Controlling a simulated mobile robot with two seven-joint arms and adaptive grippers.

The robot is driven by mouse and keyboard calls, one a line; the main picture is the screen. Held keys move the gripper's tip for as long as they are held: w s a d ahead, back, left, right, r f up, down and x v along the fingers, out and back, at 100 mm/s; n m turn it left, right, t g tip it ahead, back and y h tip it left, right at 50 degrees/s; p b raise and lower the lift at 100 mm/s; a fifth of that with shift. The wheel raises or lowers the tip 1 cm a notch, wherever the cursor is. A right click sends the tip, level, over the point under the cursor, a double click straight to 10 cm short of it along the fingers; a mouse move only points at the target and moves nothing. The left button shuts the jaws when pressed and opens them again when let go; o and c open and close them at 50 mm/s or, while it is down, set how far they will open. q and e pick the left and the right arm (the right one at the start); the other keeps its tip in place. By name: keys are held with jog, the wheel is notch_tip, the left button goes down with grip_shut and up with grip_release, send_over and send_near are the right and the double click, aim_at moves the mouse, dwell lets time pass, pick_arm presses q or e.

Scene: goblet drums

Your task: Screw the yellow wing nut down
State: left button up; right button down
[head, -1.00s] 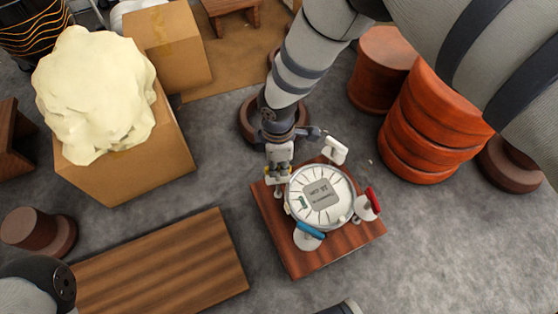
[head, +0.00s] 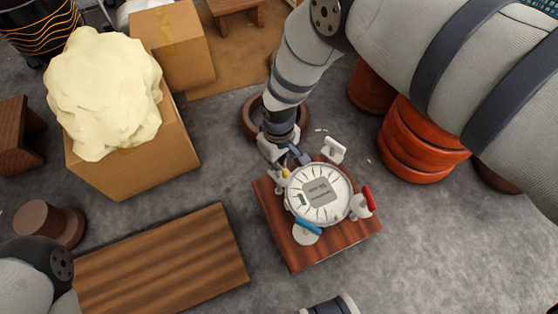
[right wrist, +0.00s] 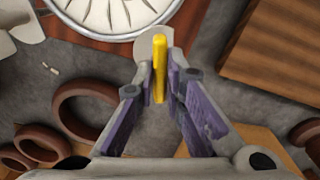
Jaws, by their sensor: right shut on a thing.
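The yellow wing nut (right wrist: 159,68) stands between the fingertips of my right gripper (right wrist: 161,82) in the right wrist view, and the gripper is shut on it. In the head view the right gripper (head: 281,182) reaches to the upper left edge of the round white drum (head: 335,187), where only a bit of the yellow nut (head: 285,174) shows. A pale lug (right wrist: 148,47) lies beyond the nut. How far the nut is down its thread is hidden. My left gripper is not seen; part of my left arm shows at the lower left.
The drum rests on a wooden block (head: 303,258). Around it are a blue wing nut (head: 308,226), a red one (head: 368,198) and a white lug (head: 333,150). A wooden board (head: 165,265) lies left; orange drums (head: 415,145) stand right. Grey floor is clear at lower right.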

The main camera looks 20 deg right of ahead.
jog(key=m, duration=0.5)
jog(key=shift+m, duration=0.3)
dwell(0.5)
jog(key=c, duration=1.7)
grip_release()
jog(key=shift+o, duration=0.2)
notch_tip(320, 180, up, 12)
